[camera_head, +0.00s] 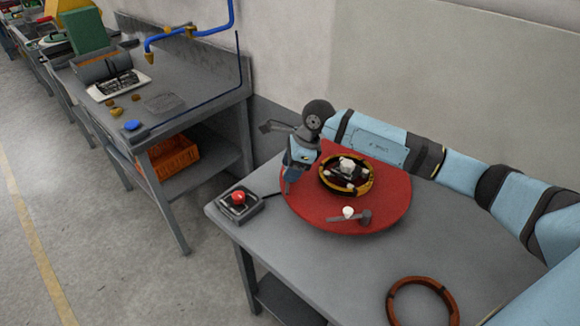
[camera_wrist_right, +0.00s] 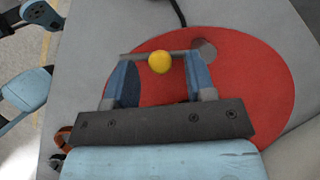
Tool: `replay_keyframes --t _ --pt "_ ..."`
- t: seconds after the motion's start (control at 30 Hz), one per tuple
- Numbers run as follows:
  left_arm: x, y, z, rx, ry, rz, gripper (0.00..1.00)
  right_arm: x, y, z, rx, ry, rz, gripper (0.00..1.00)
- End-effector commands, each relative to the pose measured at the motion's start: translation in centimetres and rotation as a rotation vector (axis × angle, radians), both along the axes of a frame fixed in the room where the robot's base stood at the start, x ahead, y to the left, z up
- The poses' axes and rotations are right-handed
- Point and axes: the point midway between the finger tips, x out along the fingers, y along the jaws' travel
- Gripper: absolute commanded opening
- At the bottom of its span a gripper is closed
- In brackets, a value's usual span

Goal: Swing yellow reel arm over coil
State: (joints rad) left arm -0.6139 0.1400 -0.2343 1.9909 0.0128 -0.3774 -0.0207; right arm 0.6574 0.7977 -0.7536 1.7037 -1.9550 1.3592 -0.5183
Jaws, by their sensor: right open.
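A red round turntable (camera_head: 385,212) lies on the grey table and fills much of the right wrist view (camera_wrist_right: 250,105). A coil with a yellow rim (camera_head: 367,188) sits on it. My right gripper (camera_head: 289,188) is low at the turntable's left edge, pointing down. In the right wrist view its open fingers (camera_wrist_right: 160,65) stand either side of a yellow knob (camera_wrist_right: 159,62) on a thin grey bar; I cannot tell whether they touch it. A grey bar with a white knob (camera_head: 348,212) and a dark cylinder lies at the turntable's front. My left gripper is not identifiable.
A button box with a red button (camera_head: 238,199) stands at the table's left corner, its cable running to the turntable. A copper ring (camera_head: 423,283) lies at the front right. Another bench (camera_head: 195,110) stands at the left. The table's front middle is clear.

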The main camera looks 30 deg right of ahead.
Motion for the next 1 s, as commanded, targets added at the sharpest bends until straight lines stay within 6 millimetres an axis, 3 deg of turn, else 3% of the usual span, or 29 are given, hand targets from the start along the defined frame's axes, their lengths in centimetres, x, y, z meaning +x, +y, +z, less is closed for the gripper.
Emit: replay_keyframes --t 0.37,0.5,0.6,1.0 --pt "0.1 0.0 0.3 -0.001 -0.005 0.0 0.43 0.1 0.2 -0.6 0.0 0.0 0.0 0.5" --pt "0.1 0.0 0.3 -0.001 -0.005 0.0 0.43 0.1 0.2 -0.6 0.0 0.0 0.0 0.18" --pt "0.1 -0.1 0.3 -0.002 -0.005 -0.001 0.43 0.1 0.2 -0.6 0.0 0.0 0.0 0.0" --pt "0.1 -0.1 -1.0 -0.001 -0.003 -0.001 0.43 0.8 -0.9 -0.8 -0.001 -0.002 0.036 0.0"
